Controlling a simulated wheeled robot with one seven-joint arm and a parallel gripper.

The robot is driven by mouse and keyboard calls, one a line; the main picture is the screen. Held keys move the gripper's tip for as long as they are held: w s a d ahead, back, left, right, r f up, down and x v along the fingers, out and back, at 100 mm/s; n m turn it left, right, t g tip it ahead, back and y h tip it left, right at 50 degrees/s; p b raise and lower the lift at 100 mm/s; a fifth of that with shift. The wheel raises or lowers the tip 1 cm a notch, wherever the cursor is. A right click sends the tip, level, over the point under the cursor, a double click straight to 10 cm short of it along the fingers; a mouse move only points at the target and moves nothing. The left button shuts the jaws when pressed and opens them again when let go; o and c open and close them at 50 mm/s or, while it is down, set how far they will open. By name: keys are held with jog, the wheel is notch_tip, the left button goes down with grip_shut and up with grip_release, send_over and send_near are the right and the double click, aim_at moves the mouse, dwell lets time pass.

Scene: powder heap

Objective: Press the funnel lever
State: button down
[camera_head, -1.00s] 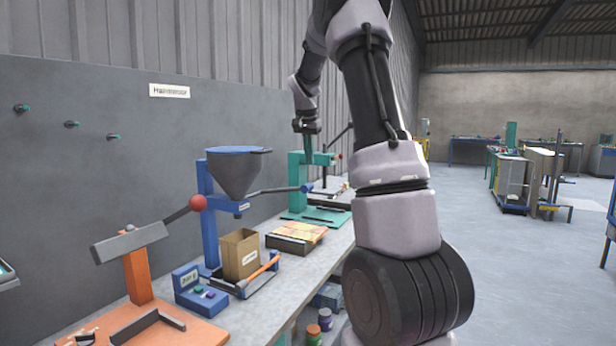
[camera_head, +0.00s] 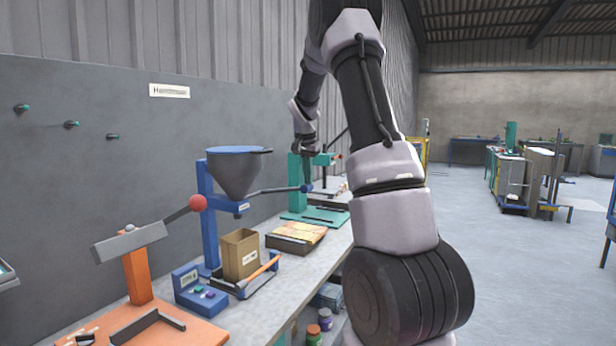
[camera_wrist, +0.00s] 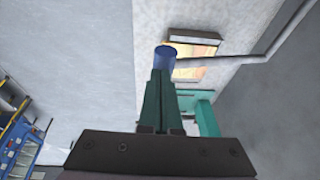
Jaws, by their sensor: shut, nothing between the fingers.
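The grey funnel (camera_head: 236,176) with a blue rim stands on a blue post above the bench. Its lever (camera_head: 272,191) is a grey bar reaching right, close to level, ending in a blue knob (camera_head: 306,188). The knob also shows in the wrist view (camera_wrist: 165,55), with the bar (camera_wrist: 235,59) running to the upper right. My gripper (camera_wrist: 158,74) is shut and empty, its fingertips at the knob. In the head view my gripper (camera_head: 308,178) points down just above the knob. I cannot tell whether they touch.
An open cardboard box (camera_head: 240,254) sits under the funnel. A blue control box (camera_head: 200,289) stands to its left. A shallow tray (camera_head: 296,238) and a teal press (camera_head: 298,185) stand farther along the bench (camera_head: 290,285). A red-knobbed lever (camera_head: 197,203) is at left.

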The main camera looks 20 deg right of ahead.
jog(key=shift+s+d+f, duration=0.25)
jog(key=shift+s+f, duration=0.05)
jog(key=shift+f, duration=0.35)
notch_tip(320, 180, down, 13)
jog(key=t+y, duration=0.1)
jog(key=t, duration=0.1)
jog(key=shift+y, duration=0.4)
jog(key=shift+s, duration=0.1)
jog(key=s+d+r, duration=0.3)
jog(key=s+r, duration=0.6)
jog(key=r, duration=0.1)
jog(key=shift+d, duration=0.35)
dwell(0.4)
